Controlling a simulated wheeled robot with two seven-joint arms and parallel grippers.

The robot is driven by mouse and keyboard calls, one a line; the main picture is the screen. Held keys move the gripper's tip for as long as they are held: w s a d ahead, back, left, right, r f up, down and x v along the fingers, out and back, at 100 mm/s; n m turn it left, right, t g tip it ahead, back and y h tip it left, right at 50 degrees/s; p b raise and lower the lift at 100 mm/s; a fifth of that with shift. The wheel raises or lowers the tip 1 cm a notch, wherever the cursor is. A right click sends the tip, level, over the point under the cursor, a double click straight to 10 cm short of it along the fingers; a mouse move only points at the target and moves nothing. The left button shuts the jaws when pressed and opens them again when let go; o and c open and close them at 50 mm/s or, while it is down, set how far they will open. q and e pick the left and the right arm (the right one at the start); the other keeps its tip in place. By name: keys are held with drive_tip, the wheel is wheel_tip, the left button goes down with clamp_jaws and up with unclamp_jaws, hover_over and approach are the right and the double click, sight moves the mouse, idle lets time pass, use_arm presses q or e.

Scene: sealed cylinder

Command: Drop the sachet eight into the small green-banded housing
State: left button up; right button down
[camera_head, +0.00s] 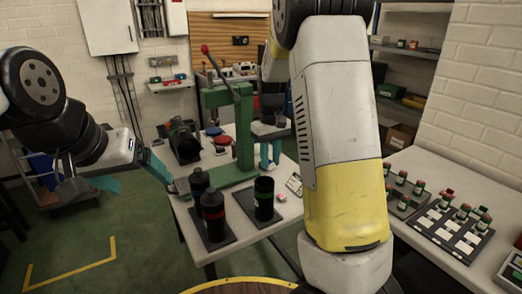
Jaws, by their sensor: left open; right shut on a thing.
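The green-banded housing (264,207) is a black upright cylinder on a dark base plate at the table's front. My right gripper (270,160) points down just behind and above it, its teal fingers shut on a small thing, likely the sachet. That thing is mostly hidden and its number cannot be read. My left gripper (134,177) is open and empty at the left, with its teal fingers spread, left of the table.
A red-banded housing (213,222) and another black cylinder (199,184) stand left of the green-banded one. A green press (243,135) rises behind. Small bottles stand in a tray (448,240) on the right bench. My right arm blocks the middle right.

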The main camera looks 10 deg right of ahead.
sight(270, 162)
drive_tip(key=c, duration=1.1)
unclamp_jaws()
drive_tip(key=shift+o, duration=0.2)
wheel_tip(270, 162, up, 8)
drive_tip(key=shift+f, duration=0.15)
drive_tip(key=s+a+r+m+t+y, duration=0.1)
drive_tip(key=s+r+t, duration=0.1)
drive_tip(key=s, duration=1)
drive_tip(key=s+a+r+m+t+y, duration=0.1)
drive_tip(key=s+r+m+t, duration=0.1)
drive_tip(key=s, duration=1)
drive_tip(key=shift+a+r+t, duration=0.2)
drive_tip(key=shift+r+t, duration=0.55)
drive_tip(key=shift+t, duration=0.35)
